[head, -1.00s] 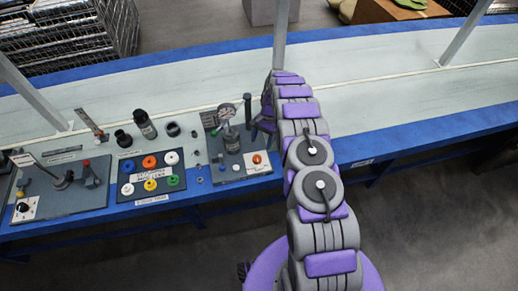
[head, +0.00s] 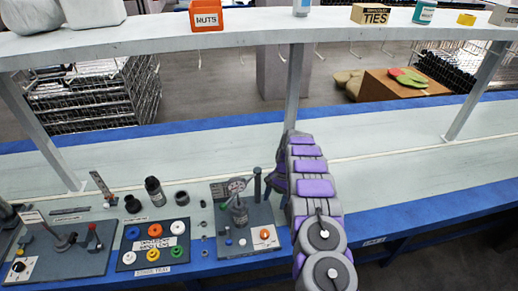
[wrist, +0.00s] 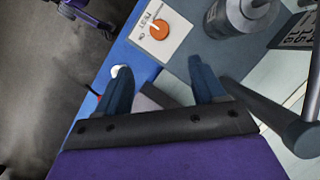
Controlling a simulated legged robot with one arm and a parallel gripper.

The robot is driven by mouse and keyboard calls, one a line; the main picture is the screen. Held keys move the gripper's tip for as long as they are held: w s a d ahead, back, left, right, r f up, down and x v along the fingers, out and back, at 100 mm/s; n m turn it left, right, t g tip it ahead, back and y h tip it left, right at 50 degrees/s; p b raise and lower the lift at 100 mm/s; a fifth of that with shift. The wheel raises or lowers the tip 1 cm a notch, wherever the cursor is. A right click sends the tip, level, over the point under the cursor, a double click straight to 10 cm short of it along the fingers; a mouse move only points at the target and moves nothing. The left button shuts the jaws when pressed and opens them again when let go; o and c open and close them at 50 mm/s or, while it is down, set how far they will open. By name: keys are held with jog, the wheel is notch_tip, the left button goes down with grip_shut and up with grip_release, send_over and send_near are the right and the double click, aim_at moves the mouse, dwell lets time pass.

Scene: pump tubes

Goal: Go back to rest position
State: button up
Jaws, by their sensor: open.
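My gripper (wrist: 162,84) is open and empty, its two dark blue fingers spread apart in the wrist view. In the head view my gripper (head: 280,182) shows as a small purple part at the right edge of the pump station, partly hidden by my arm. The pump station is a grey plate (head: 262,214) with a gauge (head: 236,185), a dark grey cylinder (head: 239,210), an upright black post (head: 257,184) and an orange knob (head: 264,234). In the wrist view the orange knob (wrist: 159,29) and cylinder (wrist: 240,14) lie beyond the fingers, apart from them.
A panel of coloured caps (head: 153,244) and a lever station (head: 62,249) stand to the left on the blue-edged bench. A shelf (head: 150,40) with an orange nuts bin (head: 207,17) runs above, on slanted posts (head: 294,90). The bench right of my arm (head: 420,190) is clear.

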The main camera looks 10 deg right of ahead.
jog(key=s+a+r+n, duration=0.2)
jog(key=s+r, duration=0.4)
jog(key=r, duration=0.3)
jog(key=s+a+r+n+h, duration=0.15)
jog(key=s+r, duration=0.35)
jog(key=r, duration=0.5)
jog(key=s+a+r+n, duration=0.1)
jog(key=s+a+r, duration=0.1)
jog(key=s+r, duration=0.55)
jog(key=s+r+n+h, duration=0.1)
jog(key=s+r+n, duration=0.1)
jog(key=s, duration=1.2)
jog(key=s+r+n+t, duration=0.1)
jog(key=s+r, duration=0.3)
jog(key=s, duration=1.1)
jog(key=shift+d+r+n+h, duration=0.2)
jog(key=shift+n+h, duration=0.15)
jog(key=shift+n, duration=0.4)
